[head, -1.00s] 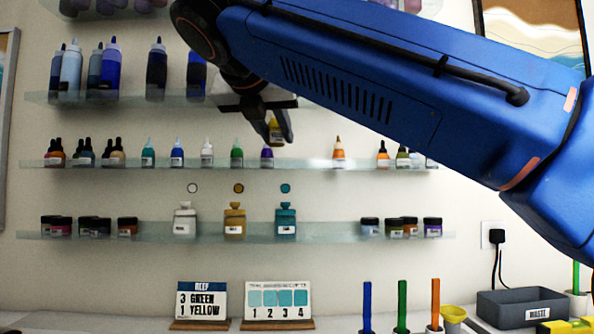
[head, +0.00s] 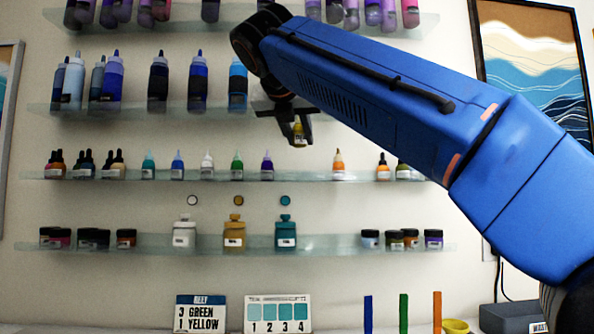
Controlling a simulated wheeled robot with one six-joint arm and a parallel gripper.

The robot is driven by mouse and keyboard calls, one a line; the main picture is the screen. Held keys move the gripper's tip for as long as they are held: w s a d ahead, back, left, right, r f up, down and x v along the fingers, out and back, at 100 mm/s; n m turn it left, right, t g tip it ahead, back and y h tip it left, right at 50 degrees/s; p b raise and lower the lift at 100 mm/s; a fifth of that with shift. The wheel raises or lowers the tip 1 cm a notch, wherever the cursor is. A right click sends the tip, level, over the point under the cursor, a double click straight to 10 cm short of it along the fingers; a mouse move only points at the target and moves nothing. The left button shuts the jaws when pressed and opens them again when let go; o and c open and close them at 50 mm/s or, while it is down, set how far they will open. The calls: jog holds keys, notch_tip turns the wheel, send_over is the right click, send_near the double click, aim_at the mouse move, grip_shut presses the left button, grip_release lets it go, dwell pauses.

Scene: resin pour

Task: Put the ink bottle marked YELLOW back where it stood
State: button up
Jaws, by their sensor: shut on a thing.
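My gripper (head: 300,137) is shut on the yellow ink bottle (head: 299,133), in front of the wall shelves. Only the bottle's lower part shows below the jaws; its label cannot be read. The gripper and bottle appear above the level of the shelf of small ink bottles (head: 115,175). On that shelf a gap shows between the purple bottle (head: 267,164) and the orange bottle (head: 338,163). The bottle appears above this gap, apart from the shelf. Teal, blue, white and green bottles stand left of the purple one.
The shelf above holds tall blue bottles (head: 198,84). The shelf below holds jars (head: 126,238) and white, gold and teal bottles (head: 285,233). A card reading 3 GREEN, 1 YELLOW (head: 200,314) stands at the bottom. A grey bin (head: 505,318) is at lower right.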

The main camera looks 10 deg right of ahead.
jog(key=w, duration=0.9)
jog(key=shift+w+d+f, duration=0.1)
jog(key=shift+d, duration=0.25)
jog(key=shift+f, duration=2.85)
jog(key=shift+w+f, duration=0.15)
jog(key=shift+f, duration=0.4)
jog(key=shift+f, duration=0.1)
jog(key=o, duration=1)
jog(key=shift+a+r, duration=0.1)
jog(key=shift+r, duration=0.1)
jog(key=v, duration=1.2)
jog(key=shift+f, duration=0.1)
